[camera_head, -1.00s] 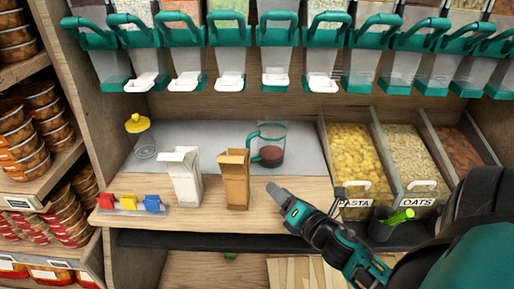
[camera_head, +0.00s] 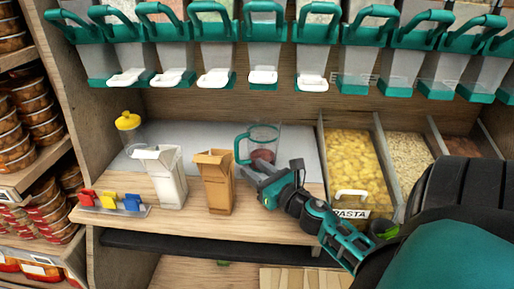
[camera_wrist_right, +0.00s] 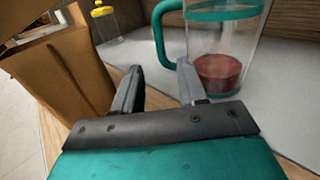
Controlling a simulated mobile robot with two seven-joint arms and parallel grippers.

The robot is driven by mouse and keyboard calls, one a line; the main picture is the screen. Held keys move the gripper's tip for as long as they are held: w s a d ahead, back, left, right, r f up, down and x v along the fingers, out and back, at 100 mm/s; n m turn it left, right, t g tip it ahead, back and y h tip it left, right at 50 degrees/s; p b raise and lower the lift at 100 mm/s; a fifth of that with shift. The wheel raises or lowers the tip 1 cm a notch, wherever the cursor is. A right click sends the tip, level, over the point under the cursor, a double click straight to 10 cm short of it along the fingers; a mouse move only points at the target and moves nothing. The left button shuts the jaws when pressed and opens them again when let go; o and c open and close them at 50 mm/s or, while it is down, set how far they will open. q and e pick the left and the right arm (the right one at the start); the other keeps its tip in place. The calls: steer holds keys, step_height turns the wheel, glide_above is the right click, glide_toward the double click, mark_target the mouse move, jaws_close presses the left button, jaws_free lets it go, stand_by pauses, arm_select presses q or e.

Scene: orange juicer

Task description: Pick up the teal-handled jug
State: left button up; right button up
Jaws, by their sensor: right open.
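The teal-handled jug (camera_head: 264,146) is clear, with a teal rim and handle and some dark red content at its bottom. It stands upright on the grey mat at the back of the counter, its handle on the left. It also shows in the right wrist view (camera_wrist_right: 222,42), upper right, with the handle ahead of the fingers. My right gripper (camera_head: 272,168) is just in front of the jug, low and apart from it. In the right wrist view its fingers (camera_wrist_right: 158,82) are spread with nothing between them. My left gripper is not in view.
A brown carton (camera_head: 218,183) stands close left of my right gripper, with a white carton (camera_head: 163,178) beyond. A yellow-lidded container (camera_head: 129,128) is at back left. Pasta (camera_head: 351,165) and oats (camera_head: 408,158) bins are on the right. Dispensers (camera_head: 265,35) hang above.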

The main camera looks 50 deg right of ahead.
mark_target(237, 158)
steer(key=shift+w+d+f, duration=0.1)
steer(key=shift+w+d, duration=0.1)
steer(key=shift+w, duration=1.25)
steer(key=shift+w+d, duration=0.2)
steer(key=shift+w, duration=1.2)
steer(key=shift+w+d+f, duration=0.1)
steer(key=shift+w+d, duration=0.1)
steer(key=shift+w, duration=1.25)
steer(key=shift+c, duration=0.3)
jaws_close()
steer(key=shift+r, duration=0.1)
